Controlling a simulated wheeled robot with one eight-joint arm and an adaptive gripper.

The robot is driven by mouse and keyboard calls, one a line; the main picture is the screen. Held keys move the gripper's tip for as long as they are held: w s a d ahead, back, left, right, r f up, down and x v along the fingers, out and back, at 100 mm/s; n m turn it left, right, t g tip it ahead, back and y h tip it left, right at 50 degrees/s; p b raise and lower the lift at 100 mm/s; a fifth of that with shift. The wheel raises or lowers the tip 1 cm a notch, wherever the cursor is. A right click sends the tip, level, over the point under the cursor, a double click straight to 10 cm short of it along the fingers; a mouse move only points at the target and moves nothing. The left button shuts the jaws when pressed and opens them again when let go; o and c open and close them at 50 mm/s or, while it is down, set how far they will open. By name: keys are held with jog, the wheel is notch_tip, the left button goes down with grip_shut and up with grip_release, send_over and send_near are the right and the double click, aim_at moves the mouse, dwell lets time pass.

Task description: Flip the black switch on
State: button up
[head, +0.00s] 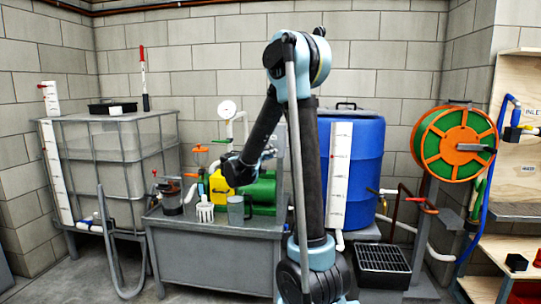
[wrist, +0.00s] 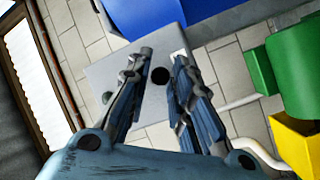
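A black round spot (wrist: 160,76), which looks like the black switch, sits on the face of a light grey box (wrist: 125,75) in the wrist view. My gripper (wrist: 163,62) is open and empty, with one finger on each side of the black part. I cannot tell whether the fingers touch the box. In the head view my gripper (head: 268,154) is above the green motor (head: 262,190), and the switch is not visible there. I cannot tell the switch's position.
A yellow pump part (head: 220,187) and a clear jug (head: 236,208) stand on the grey bench (head: 215,262). A blue barrel (head: 363,165) stands behind my arm. A caged white tank (head: 110,150) is at left, an orange hose reel (head: 455,143) at right.

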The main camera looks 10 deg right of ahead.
jog(key=shift+w+d, duration=0.45)
jog(key=shift+c, duration=0.3)
grip_shut()
